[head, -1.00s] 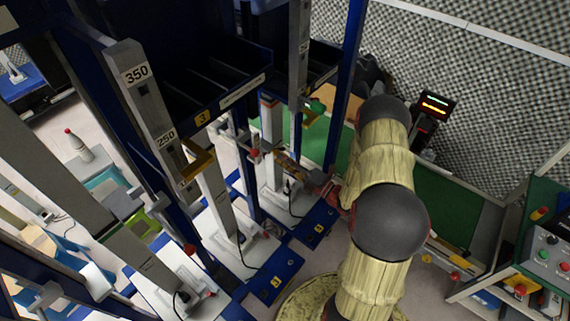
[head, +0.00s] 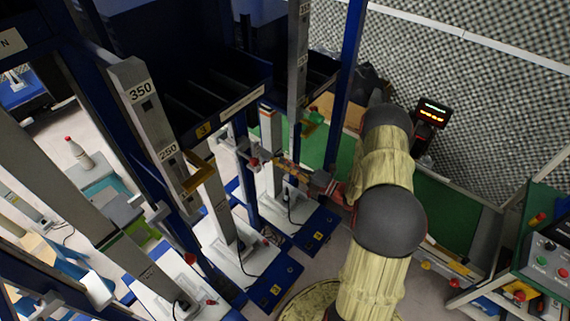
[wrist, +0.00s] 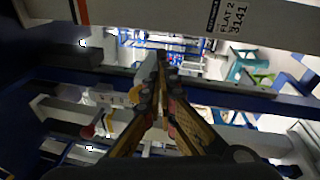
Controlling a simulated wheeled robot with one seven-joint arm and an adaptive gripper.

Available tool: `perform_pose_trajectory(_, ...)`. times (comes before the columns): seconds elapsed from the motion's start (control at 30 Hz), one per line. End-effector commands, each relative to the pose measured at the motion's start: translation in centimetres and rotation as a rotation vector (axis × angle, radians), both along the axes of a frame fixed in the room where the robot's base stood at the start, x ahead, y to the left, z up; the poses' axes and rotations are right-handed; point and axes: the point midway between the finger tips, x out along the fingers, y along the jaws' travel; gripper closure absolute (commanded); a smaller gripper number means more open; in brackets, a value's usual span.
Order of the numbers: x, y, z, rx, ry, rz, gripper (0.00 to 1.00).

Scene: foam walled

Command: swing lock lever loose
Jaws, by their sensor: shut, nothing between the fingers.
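A lever with a red knob (head: 254,162) sticks out from an upright of the blue and grey rack in the head view. I take it for the lock lever. My gripper (head: 279,160) is just to the right of this knob, its fingers pointing left toward the rack. Whether it touches the lever cannot be told. In the wrist view my gripper (wrist: 160,62) has its fingertips together, with nothing between them. A red knob (wrist: 88,131) on a pale arm shows there, left of the fingers and apart from them. The lever's pivot is not clear.
A yellow hook (head: 200,180) juts from one post. A pale beam (wrist: 200,22) crosses the top of the wrist view. A control box (head: 548,257) stands at the right.

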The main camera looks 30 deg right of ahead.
Motion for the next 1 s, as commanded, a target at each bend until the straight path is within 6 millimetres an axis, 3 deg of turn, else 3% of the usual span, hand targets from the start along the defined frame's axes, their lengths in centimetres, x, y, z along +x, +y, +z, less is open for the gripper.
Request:
perform_pose_trajectory(0.17,-0.4,0.1,-0.1,0.0,0.001,0.001,1.0)
perform_pose_trajectory(0.4,-3.3,0.9,-0.8,0.002,0.002,0.006,1.0)
perform_pose_trajectory(0.7,-8.5,-2.8,-1.7,0.002,0.001,0.005,1.0)
perform_pose_trajectory(1.0,-11.0,-4.4,-2.2,0.0,0.0,0.008,1.0)
